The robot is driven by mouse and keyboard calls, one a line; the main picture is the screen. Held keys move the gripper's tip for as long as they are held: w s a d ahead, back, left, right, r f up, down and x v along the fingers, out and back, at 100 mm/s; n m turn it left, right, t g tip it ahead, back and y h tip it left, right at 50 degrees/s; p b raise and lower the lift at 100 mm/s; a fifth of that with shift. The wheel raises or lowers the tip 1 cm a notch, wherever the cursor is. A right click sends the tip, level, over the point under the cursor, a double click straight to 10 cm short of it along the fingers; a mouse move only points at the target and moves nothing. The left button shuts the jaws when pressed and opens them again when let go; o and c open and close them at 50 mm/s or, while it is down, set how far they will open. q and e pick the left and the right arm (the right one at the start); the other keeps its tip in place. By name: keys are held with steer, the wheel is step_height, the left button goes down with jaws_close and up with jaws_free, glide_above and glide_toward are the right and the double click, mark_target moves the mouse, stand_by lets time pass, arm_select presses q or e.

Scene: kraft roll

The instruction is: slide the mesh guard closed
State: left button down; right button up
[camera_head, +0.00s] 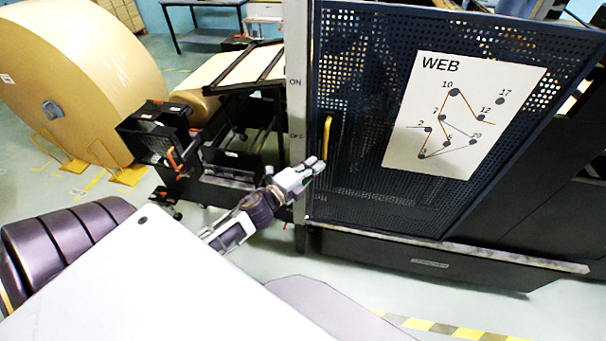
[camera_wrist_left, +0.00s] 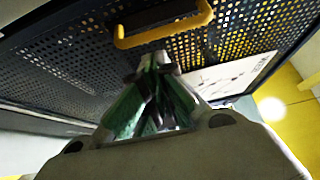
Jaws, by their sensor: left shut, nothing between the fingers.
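The dark perforated mesh guard (camera_head: 353,80) stands in front of the machine in the head view, with a white WEB chart (camera_head: 465,115) on it. A yellow handle (camera_head: 326,138) runs upright near its left edge. In the left wrist view the mesh (camera_wrist_left: 75,60) fills the upper part and the yellow handle (camera_wrist_left: 165,27) lies just beyond the fingertips. My left gripper (camera_head: 318,164) is shut and empty close to the handle's lower end; its fingers (camera_wrist_left: 155,62) point at the handle. I cannot tell whether they touch it. My right gripper is not in view.
A grey post (camera_head: 297,100) with ON and OFF-like lettering stands along the guard's left edge. A large kraft roll (camera_head: 75,80) and a black wheeled stand (camera_head: 235,150) are at the left.

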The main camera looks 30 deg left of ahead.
arm_select(q)
steer(key=shift+s+a, duration=0.2)
steer(key=shift+s, duration=0.95)
steer(key=shift+s+a, duration=0.2)
steer(key=shift+s, duration=0.9)
steer(key=shift+n, duration=0.3)
